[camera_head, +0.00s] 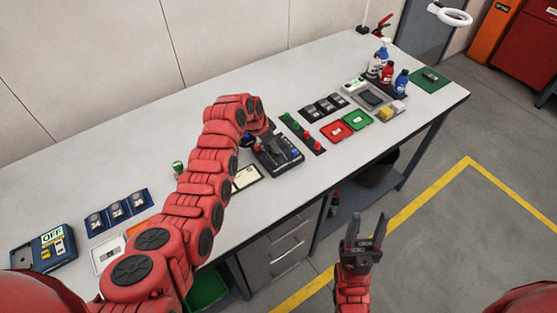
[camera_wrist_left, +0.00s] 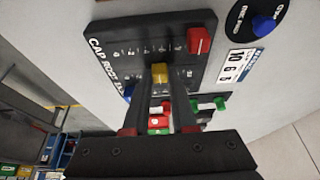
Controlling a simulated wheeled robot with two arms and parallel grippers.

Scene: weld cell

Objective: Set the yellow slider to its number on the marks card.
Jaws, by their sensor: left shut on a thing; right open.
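The dark slider panel (camera_wrist_left: 118,48) lies on the bench in the left wrist view and also shows in the head view (camera_head: 283,158). My left gripper (camera_wrist_left: 162,82) is shut on the yellow slider (camera_wrist_left: 159,71), which sits between the red slider (camera_wrist_left: 200,40) and the blue slider (camera_wrist_left: 129,92). The small scale marks near the yellow slider are too blurred to read. The white marks card (camera_wrist_left: 239,65) beside the panel reads 10, 6, 5; which number belongs to yellow is unclear. My right gripper (camera_head: 366,230) is open and empty, off the bench's front edge.
A round black plate with a blue knob (camera_wrist_left: 263,25) is beside the card. Right of the panel, the bench (camera_head: 310,75) carries red and green buttons (camera_head: 301,132), a red tray (camera_head: 338,132), a green tray (camera_head: 358,119) and several bottles (camera_head: 386,70). The bench's back strip is clear.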

